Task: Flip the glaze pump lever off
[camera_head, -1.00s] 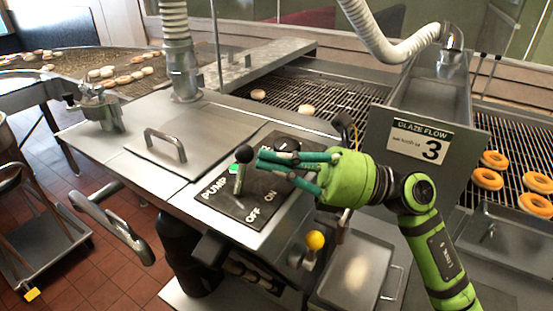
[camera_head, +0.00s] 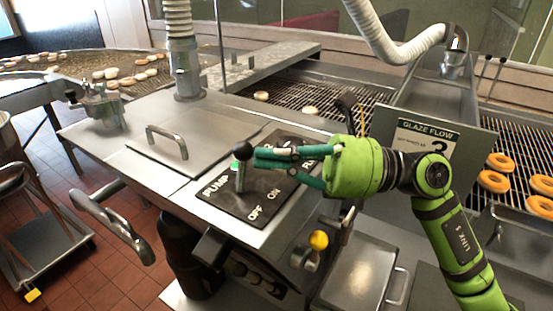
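The glaze pump lever (camera_head: 242,166) has a black ball knob and stands up from a black panel (camera_head: 232,204) lettered PUMP, OFF and ON. My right gripper (camera_head: 256,162) reaches in from the right, with its teal fingers apart and their tips just right of the lever, close to the knob. I cannot tell whether a finger touches it. The fingers hide part of the panel's upper lettering. My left gripper is not in view.
A yellow-knobbed control (camera_head: 319,240) sits below the panel at the counter's front. A lid with a handle (camera_head: 167,140) lies to the left. A glaze flow sign (camera_head: 424,143) and a conveyor with donuts (camera_head: 494,181) are at the right.

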